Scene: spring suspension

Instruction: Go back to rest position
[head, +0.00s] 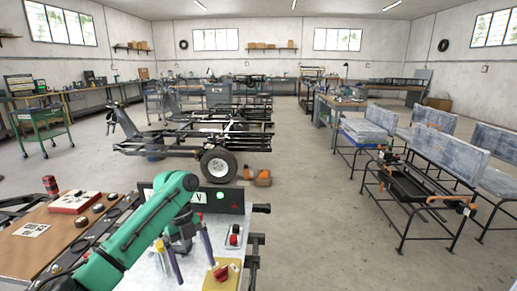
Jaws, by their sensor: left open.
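My left arm, green with dark joints, reaches in from the lower left. Its left gripper (195,268) hangs pointing down over a pale work surface (185,283) at the bottom middle. The two fingers stand apart with nothing visible between them, so it is open. I cannot tell how far the fingertips are above the surface. My right arm and gripper are not in view.
A yellow box with a red button (221,273) sits just right of the gripper. A dark panel with a green light (220,196) stands behind it. A wooden board (40,245) with a red-and-white box (75,202) lies left.

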